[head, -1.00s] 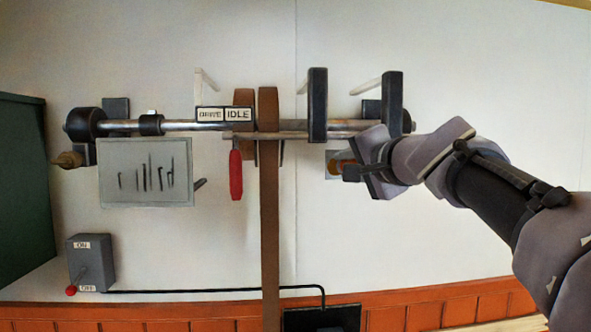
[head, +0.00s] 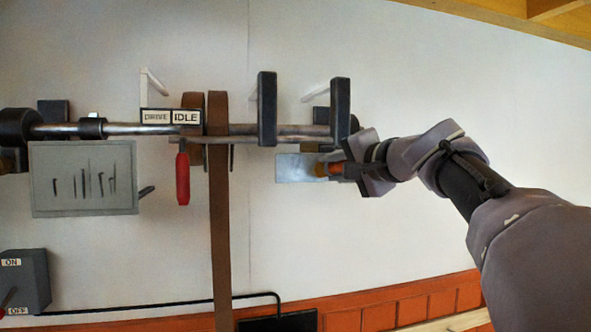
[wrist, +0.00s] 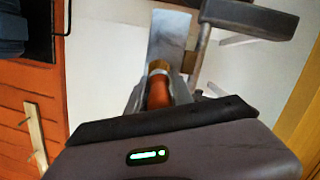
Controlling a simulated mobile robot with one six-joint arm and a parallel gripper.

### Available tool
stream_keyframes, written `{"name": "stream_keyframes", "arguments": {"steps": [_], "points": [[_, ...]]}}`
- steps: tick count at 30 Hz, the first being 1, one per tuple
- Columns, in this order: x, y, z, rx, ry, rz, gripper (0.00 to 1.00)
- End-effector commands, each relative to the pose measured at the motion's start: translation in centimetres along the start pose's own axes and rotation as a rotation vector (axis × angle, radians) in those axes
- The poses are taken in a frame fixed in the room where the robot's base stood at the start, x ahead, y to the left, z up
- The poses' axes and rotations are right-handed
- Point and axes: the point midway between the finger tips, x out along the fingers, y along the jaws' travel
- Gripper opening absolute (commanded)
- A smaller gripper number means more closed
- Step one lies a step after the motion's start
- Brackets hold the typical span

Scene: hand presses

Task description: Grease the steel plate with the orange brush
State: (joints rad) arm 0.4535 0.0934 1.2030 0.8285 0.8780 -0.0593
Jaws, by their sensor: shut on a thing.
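The steel plate (head: 294,168) is a small grey rectangle on the wall, below the right end of the shaft. Its face looks mottled, but I cannot tell whether it bears grease. It also shows in the wrist view (wrist: 169,36), straight ahead of the brush. My gripper (head: 346,171) is shut on the orange brush (head: 337,169), at the plate's right end. In the wrist view the orange handle (wrist: 158,93) sits between my fingers, with a brass-coloured ferrule in front. The brush tip overlaps the plate; I cannot tell if it touches.
The shaft (head: 120,128) runs above the plate, with black hangers (head: 267,110) near it. A brown belt (head: 219,220) hangs left of the plate, beside a red handle (head: 183,178). A tool board (head: 84,180) and switch box (head: 25,280) are further left. Bare wall lies below the plate.

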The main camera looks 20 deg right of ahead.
Motion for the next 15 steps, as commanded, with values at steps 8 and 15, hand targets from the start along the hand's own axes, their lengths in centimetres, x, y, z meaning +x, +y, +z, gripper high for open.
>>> {"name": "stream_keyframes", "arguments": {"steps": [8, 15], "points": [[-0.3, 0.7, -1.6, 0.000, 0.000, 0.000, 0.00], [-0.7, 1.7, -4.0, 0.000, 0.000, 0.000, 0.00]]}}
